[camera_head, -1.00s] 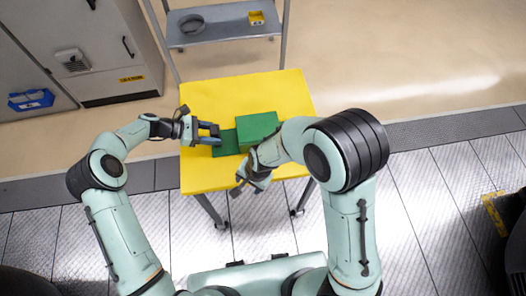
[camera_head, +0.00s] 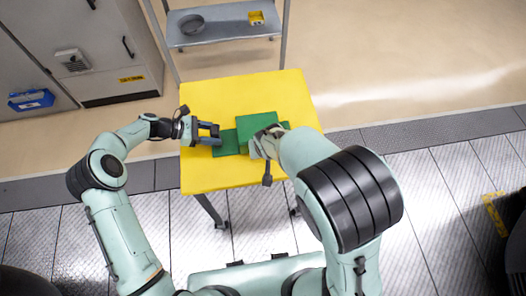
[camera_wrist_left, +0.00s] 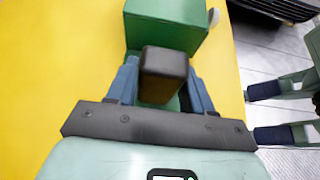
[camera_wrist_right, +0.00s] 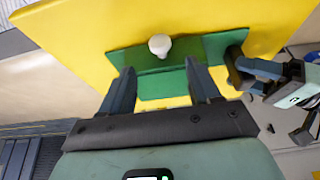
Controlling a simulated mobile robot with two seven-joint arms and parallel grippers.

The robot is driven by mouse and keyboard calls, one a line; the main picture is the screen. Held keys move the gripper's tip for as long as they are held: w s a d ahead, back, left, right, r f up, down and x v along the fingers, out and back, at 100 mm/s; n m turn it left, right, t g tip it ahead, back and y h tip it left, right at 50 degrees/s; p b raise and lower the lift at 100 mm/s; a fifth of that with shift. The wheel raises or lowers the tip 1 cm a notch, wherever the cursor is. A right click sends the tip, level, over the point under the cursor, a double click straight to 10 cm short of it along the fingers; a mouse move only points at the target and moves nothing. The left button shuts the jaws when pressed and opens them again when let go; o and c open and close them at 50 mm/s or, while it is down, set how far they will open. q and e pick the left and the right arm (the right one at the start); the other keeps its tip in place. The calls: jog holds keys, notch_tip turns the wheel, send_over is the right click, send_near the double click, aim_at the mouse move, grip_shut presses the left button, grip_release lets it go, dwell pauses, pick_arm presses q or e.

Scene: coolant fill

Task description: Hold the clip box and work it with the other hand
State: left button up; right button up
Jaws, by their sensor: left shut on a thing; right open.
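The clip box is a green block (camera_head: 256,125) on a flat green plate (camera_head: 227,143) on the yellow table. My left gripper (camera_head: 217,135) is at its left side. In the left wrist view its fingers are shut on a black block (camera_wrist_left: 164,60), with the green box (camera_wrist_left: 165,25) just beyond. A pale knob (camera_wrist_right: 160,44) shows at the box in the right wrist view, partly visible in the left wrist view (camera_wrist_left: 213,17). My right gripper (camera_wrist_right: 165,88) is open, with the knob ahead between its fingers, apart from it. In the head view my right arm hides part of the box.
The yellow table (camera_head: 205,175) is otherwise bare, with free room at its left front and back. A grey metal shelf cart (camera_head: 225,32) stands behind, with a round dish (camera_head: 191,24) and a yellow item (camera_head: 256,18). A grey cabinet (camera_head: 105,50) stands at back left.

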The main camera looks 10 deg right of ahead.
jog(key=x, duration=0.8)
jog(key=shift+w+f, duration=0.1)
jog(key=shift+f, duration=0.2)
jog(key=shift+c, duration=0.3)
grip_shut()
jog(key=s, duration=0.8)
jog(key=shift+w, duration=0.1)
jog(key=shift+o, duration=0.3)
grip_release()
jog(key=v, duration=1.2)
